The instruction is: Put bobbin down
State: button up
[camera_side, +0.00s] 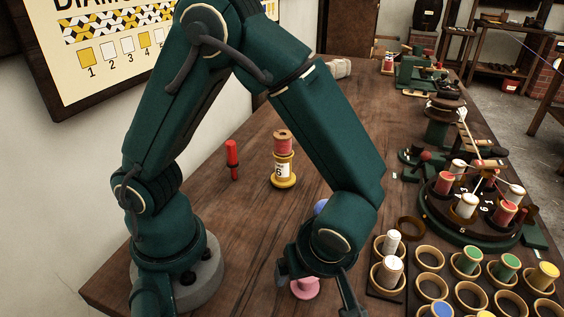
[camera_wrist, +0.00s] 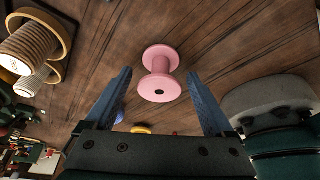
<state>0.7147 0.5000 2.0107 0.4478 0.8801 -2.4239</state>
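A pink, empty-looking bobbin (camera_wrist: 160,72) appears to stand on the wooden table. In the side view the bobbin (camera_side: 305,289) shows low beneath my wrist, partly hidden by my arm. My gripper (camera_wrist: 159,76) is open, with one blue-grey finger on each side of the bobbin and a clear gap on both sides in the wrist view. In the side view my gripper (camera_side: 316,288) points down at the table around the bobbin. I cannot tell how far the fingertips are above the table.
A tray (camera_side: 430,280) of ring holders with bobbins lies right of my gripper. A round carousel (camera_side: 470,226) with bobbins stands behind it. A red peg (camera_side: 232,160) and a numbered spool on a yellow base (camera_side: 283,181) stand behind my arm. Bare table surrounds the pink bobbin.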

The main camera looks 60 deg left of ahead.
jog(key=shift+r, duration=0.1)
jog(key=w+v, duration=0.1)
jog(key=v, duration=1.1)
jog(key=s+a+r+m+t+h, duration=0.2)
jog(key=a+r+m+t+h, duration=0.1)
jog(key=a+m, duration=0.8)
jog(key=m+t+h, duration=0.1)
jog(key=m, duration=0.3)
jog(key=shift+a+m+t, duration=0.25)
jog(key=shift+m+t, duration=0.05)
jog(key=shift+m, duration=0.1)
